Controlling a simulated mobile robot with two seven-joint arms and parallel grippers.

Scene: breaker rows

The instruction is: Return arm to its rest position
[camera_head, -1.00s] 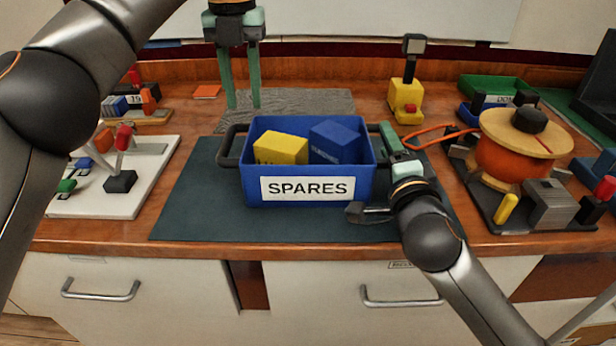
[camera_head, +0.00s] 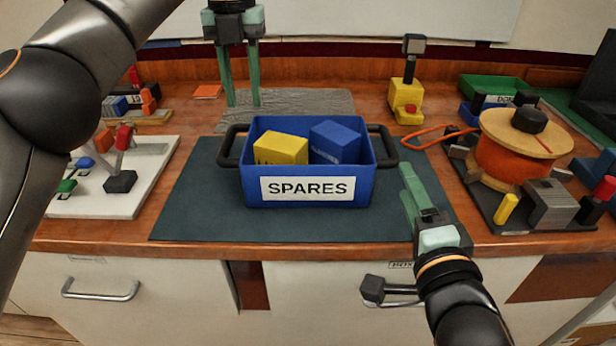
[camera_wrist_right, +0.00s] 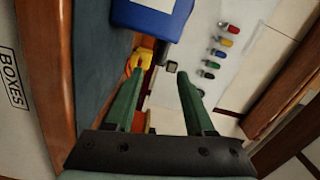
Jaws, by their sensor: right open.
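My right gripper (camera_head: 410,182) is in front of the bench, right of the blue SPARES bin (camera_head: 225,160) and apart from it. Its green fingers point up and away in the head view. In the right wrist view the gripper (camera_wrist_right: 158,85) is open, with nothing between its fingers. My left gripper (camera_head: 243,97) points down over the grey mat (camera_head: 310,103) behind the bin. Its fingers are apart and empty. The bin stands upright on a dark mat (camera_head: 195,215) and holds a yellow block (camera_head: 280,148) and a blue block (camera_head: 335,141).
An orange spool (camera_head: 512,160) and small blocks stand at the right. A yellow device (camera_head: 405,95) with a red button stands behind the bin. A white board (camera_head: 145,170) with levers lies at the left. Drawer handles (camera_head: 100,292) stick out below the bench edge.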

